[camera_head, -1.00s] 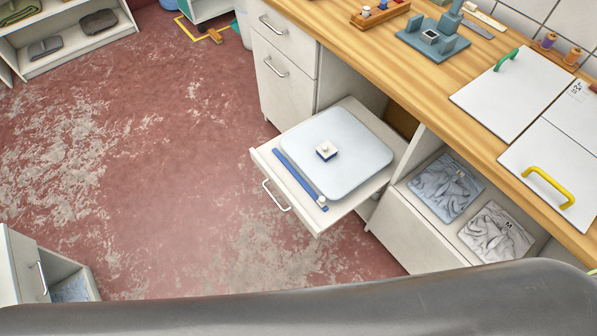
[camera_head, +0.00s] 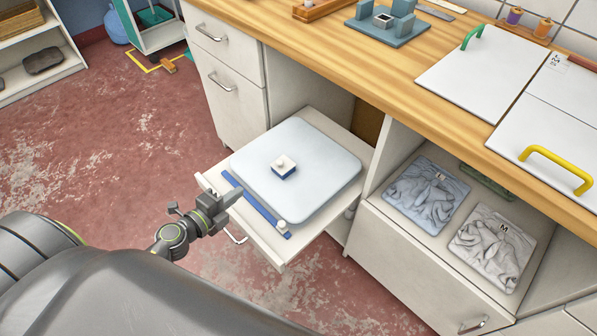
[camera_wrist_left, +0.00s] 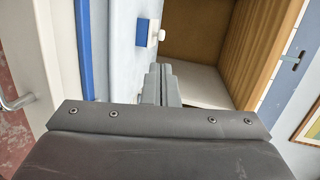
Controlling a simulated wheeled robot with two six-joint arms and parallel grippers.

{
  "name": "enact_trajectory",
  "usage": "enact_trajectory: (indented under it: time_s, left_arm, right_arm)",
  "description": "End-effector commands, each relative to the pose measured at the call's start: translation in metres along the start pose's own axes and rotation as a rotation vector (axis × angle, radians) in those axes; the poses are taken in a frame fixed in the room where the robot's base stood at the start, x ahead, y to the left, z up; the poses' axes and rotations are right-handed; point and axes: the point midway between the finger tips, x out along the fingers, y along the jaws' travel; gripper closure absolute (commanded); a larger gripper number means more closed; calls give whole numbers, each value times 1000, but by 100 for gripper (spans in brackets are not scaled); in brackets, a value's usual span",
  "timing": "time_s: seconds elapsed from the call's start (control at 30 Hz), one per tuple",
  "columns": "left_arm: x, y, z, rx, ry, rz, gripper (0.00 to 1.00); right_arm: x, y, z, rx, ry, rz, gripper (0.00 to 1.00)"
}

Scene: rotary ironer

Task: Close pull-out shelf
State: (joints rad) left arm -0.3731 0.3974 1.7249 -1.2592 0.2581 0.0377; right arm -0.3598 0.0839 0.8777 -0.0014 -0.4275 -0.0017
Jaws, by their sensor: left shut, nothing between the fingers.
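The pull-out shelf (camera_head: 263,238) sticks out from under the wooden counter, with a bar handle (camera_head: 236,236) on its front. On it lie a pale rounded board (camera_head: 318,160), a small white and blue block (camera_head: 284,167) and a blue strip (camera_head: 250,200) along the front edge. My left gripper (camera_head: 232,196) is shut and empty, over the front edge of the shelf near the strip in the head view. In the left wrist view the shut fingers (camera_wrist_left: 160,84) point toward the open bay, and the handle (camera_wrist_left: 14,102) is at the left. My right gripper is not in view.
White drawers (camera_head: 232,90) stand left of the bay. White panels with green and yellow handles (camera_head: 556,170) lie on the counter (camera_head: 330,45).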

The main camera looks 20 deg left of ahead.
Motion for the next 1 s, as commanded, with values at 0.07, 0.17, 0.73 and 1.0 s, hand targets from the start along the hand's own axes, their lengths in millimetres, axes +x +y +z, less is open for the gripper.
enact_trajectory:
  time_s: [0.07,0.17,0.73,1.0]
  left_arm:
    - [3,-2,-2,16,8,-4,100]
    - [11,-4,-2,17,8,-6,100]
    - [116,-2,-2,13,7,-6,100]
    - [139,-3,-2,14,6,-4,100]
  right_arm:
    - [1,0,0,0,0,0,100]
    - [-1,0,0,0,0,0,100]
    - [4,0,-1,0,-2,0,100]
    - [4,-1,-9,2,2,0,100]
